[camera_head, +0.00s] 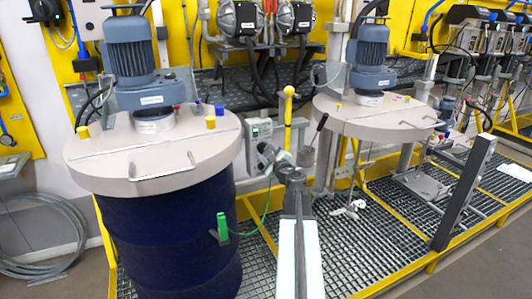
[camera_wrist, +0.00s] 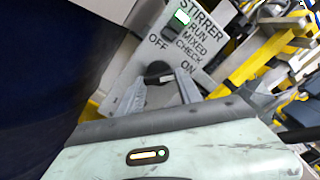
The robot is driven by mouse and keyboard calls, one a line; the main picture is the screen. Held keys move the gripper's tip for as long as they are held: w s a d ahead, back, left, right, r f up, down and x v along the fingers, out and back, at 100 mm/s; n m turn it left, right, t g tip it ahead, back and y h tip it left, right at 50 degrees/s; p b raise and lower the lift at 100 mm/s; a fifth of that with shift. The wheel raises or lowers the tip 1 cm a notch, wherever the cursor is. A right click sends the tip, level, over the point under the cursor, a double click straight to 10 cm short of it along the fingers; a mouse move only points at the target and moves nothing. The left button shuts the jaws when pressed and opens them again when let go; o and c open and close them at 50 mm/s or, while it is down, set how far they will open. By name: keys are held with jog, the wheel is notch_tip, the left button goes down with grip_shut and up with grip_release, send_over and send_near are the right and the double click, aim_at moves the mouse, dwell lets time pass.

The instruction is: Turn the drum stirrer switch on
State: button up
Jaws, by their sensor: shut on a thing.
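The stirrer switch panel (camera_wrist: 178,48) is a pale grey plate printed STIRRER, RUN, MIXED CHECK, OFF and ON, tilted in the wrist view. A lit green lamp (camera_wrist: 183,17) is at its top. The black switch knob (camera_wrist: 158,69) sits low on the panel, between OFF and ON. My gripper (camera_wrist: 160,84) is shut on the knob, one grey finger on each side; which way the knob points is hard to tell. In the head view, my gripper (camera_head: 283,158) is in front of the grey control box (camera_head: 259,130), right of the blue drum (camera_head: 170,245), and hides the knob.
A motor (camera_head: 131,48) stands on the near drum's lid (camera_head: 130,158). A second stirrer lid (camera_head: 375,118) is behind to the right. A yellow post (camera_head: 288,115) stands close behind my gripper. A grey upright post (camera_head: 465,193) and grated floor (camera_head: 370,245) are at right.

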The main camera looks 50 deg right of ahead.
jog(key=shift+a+f, duration=0.1)
dwell(0.5)
jog(key=o, duration=1.4)
jog(key=v, duration=0.8)
